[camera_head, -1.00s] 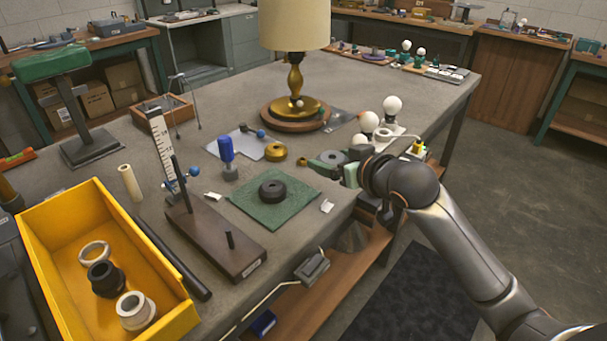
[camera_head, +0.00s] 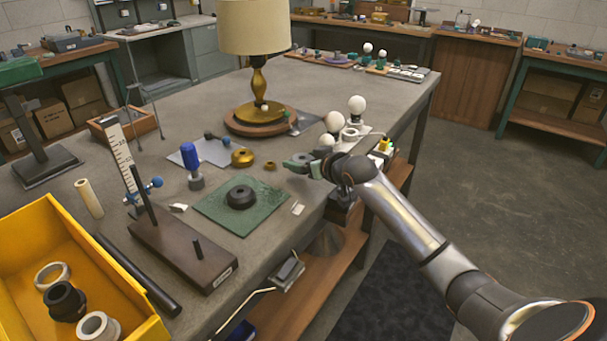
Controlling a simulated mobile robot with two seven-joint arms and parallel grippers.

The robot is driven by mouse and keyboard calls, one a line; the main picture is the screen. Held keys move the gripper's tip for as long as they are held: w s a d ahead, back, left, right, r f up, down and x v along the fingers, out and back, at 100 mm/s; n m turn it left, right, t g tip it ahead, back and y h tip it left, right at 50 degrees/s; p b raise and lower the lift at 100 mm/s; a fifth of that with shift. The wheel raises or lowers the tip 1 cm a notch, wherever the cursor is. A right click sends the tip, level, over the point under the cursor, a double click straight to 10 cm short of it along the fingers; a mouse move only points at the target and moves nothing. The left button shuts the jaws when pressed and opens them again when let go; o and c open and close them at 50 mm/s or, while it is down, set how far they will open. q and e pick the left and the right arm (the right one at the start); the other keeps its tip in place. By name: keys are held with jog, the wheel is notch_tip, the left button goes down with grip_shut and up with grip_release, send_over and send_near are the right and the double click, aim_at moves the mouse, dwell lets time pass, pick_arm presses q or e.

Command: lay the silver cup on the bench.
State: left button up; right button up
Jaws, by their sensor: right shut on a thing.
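My right gripper (camera_head: 305,167) reaches in from the right, over the bench (camera_head: 299,235) near its right edge. It is shut on a small grey round piece, which I take to be the silver cup (camera_head: 303,158). The green finger pads hide most of that piece, and I cannot tell whether it touches the bench top. The green mat (camera_head: 265,217) with a black ring (camera_head: 241,196) lies to the left of the gripper. My left gripper is not in view.
White bulbs (camera_head: 334,122) stand just behind my right gripper. A brass ring (camera_head: 243,158) and the lamp (camera_head: 259,85) are to its left and behind. A yellow bin (camera_head: 112,300) with rings is at front left.

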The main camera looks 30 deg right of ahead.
aim_at(304, 180)
jog(key=shift+w+d+f+b, duration=0.1)
jog(key=shift+w+f+b, duration=0.1)
jog(key=shift+f, duration=0.75)
jog(key=shift+w+d+f+b, duration=0.1)
jog(key=shift+f+b, duration=0.1)
jog(key=shift+f, duration=0.75)
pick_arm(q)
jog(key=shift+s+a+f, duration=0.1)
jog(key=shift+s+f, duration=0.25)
pick_arm(e)
jog(key=shift+s, duration=0.1)
jog(key=o, duration=1.2)
jog(key=shift+f, duration=0.1)
jog(key=shift+c, duration=0.2)
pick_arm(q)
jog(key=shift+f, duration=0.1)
pick_arm(e)
jog(key=shift+s+r, duration=0.15)
jog(key=shift+r, duration=0.05)
pick_arm(q)
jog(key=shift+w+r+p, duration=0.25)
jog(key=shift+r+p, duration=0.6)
jog(key=shift+p, duration=0.1)
pick_arm(e)
jog(key=v, duration=1.1)
jog(key=shift+s+r, duration=0.2)
jog(key=shift+s, duration=0.1)
